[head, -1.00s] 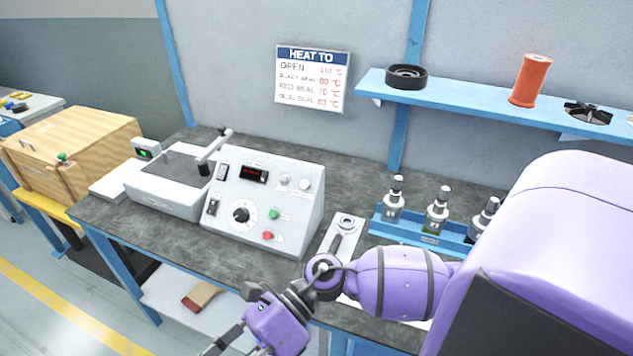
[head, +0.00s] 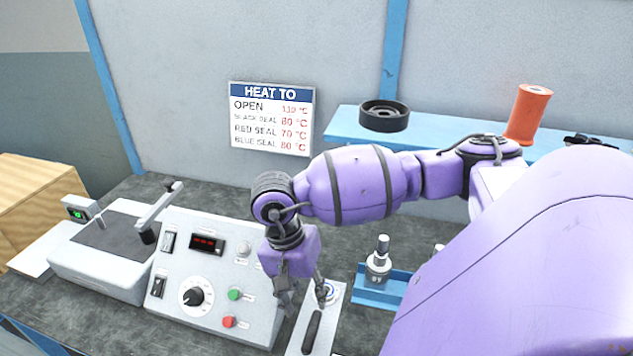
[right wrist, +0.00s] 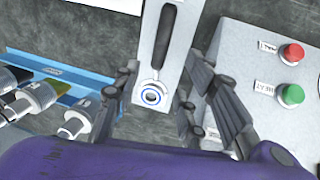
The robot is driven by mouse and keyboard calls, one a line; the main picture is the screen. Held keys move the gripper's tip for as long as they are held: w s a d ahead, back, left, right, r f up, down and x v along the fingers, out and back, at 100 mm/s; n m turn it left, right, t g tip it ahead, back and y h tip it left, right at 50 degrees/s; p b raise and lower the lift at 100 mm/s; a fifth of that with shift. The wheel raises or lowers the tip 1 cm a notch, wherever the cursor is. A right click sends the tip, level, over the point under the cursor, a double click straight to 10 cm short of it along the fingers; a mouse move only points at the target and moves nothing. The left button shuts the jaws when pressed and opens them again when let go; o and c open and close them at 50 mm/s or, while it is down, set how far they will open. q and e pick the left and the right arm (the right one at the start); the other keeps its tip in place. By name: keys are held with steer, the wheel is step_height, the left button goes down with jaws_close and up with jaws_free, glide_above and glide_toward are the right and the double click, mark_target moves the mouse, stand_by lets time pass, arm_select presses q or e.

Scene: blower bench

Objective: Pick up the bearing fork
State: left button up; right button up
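The bearing fork (head: 313,331) has a dark handle and lies on a pale plate beside the control box. A small ring with a blue band, seemingly a bearing (head: 328,291), sits at its end. In the right wrist view the fork's dark handle (right wrist: 179,38) points away and the blue-banded ring (right wrist: 152,96) is nearer. My right gripper (head: 302,291) points down over the plate. Its fingers (right wrist: 165,92) are apart on either side of the ring end, with nothing between them in their grip. In the head view it partly covers the plate. My left gripper is not in view.
The control box (head: 215,275) with green and red buttons stands close to the left of my right gripper. A blue shelf (head: 350,128) runs above, behind my arm.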

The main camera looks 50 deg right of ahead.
mark_target(313, 320)
steer(key=shift+s+f, duration=0.2)
steer(key=shift+f, duration=0.3)
steer(key=shift+s+f, duration=0.15)
steer(key=shift+f, duration=0.3)
steer(key=f, duration=0.3)
steer(key=f+p, duration=0.1)
steer(key=shift+s+d+f, duration=0.1)
steer(key=shift+s+f, duration=0.15)
steer(key=shift+s, duration=0.15)
steer(key=shift+s+f, duration=0.1)
steer(key=shift+f, duration=0.3)
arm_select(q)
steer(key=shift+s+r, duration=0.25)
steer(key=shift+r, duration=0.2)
arm_select(e)
steer(key=shift+c, duration=0.3)
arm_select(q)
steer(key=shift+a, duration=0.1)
arm_select(e)
jaws_close()
